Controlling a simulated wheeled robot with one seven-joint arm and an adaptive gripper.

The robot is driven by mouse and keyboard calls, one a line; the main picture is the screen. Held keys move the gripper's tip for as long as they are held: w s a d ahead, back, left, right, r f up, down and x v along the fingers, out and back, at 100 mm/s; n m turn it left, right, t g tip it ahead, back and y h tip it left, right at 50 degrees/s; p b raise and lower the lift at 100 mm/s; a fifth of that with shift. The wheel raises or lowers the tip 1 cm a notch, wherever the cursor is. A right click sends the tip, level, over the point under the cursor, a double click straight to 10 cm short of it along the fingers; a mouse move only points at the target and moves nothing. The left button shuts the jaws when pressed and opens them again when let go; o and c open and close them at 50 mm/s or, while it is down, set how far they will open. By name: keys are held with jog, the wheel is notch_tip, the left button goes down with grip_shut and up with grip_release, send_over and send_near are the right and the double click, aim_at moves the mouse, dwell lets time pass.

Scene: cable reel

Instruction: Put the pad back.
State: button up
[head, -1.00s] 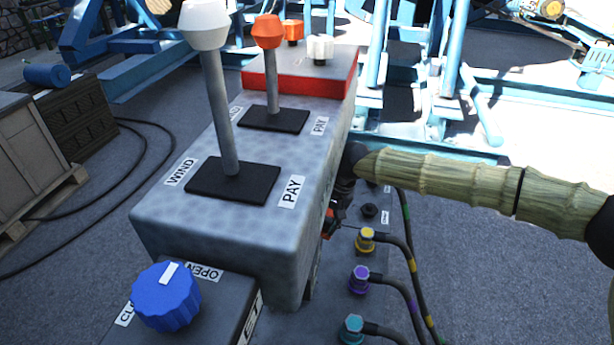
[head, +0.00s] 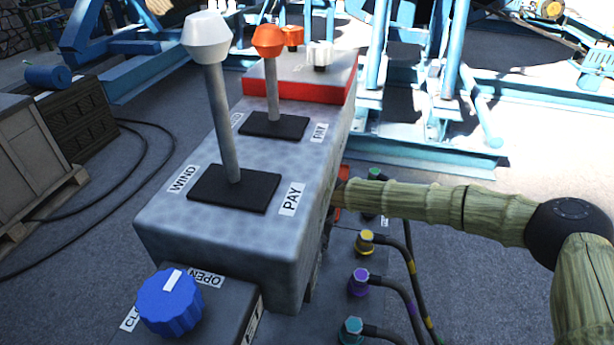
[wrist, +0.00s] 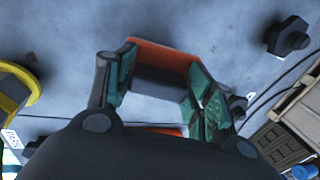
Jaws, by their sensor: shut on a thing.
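In the wrist view, my gripper (wrist: 160,95) has its two green-padded fingers on either side of an orange-and-grey block (wrist: 165,57). It is shut on this block, which looks like the pad. Part of the block is hidden by the fingers and the dark gripper body. In the head view, a small orange piece (head: 338,212) shows at the right side of the grey lever console (head: 220,225). My gripper itself is hidden there behind the console. I cannot tell whether the block touches the surface behind it.
The console carries a white lever (head: 217,100) and an orange lever (head: 270,80). Beside it are yellow (head: 365,240), purple (head: 360,280) and teal (head: 351,328) plugs with cables. A blue knob (head: 168,300) is in front. Open floor lies right.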

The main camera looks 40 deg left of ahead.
jog(key=shift+s+a+r+t+h+p, duration=0.15)
jog(key=shift+s+a+t+h+p, duration=0.2)
jog(key=shift+a+t+h, duration=0.45)
jog(key=shift+w+d+f, duration=0.1)
jog(key=shift+d+f, duration=0.1)
jog(key=shift+f, duration=0.25)
jog(key=shift+w+d+f, duration=0.1)
jog(key=shift+d+f, duration=0.05)
jog(key=shift+f, duration=0.25)
jog(key=shift+s, duration=0.1)
jog(key=shift+f, duration=0.15)
jog(key=o, duration=1.1)
jog(key=shift+r, duration=3.9)
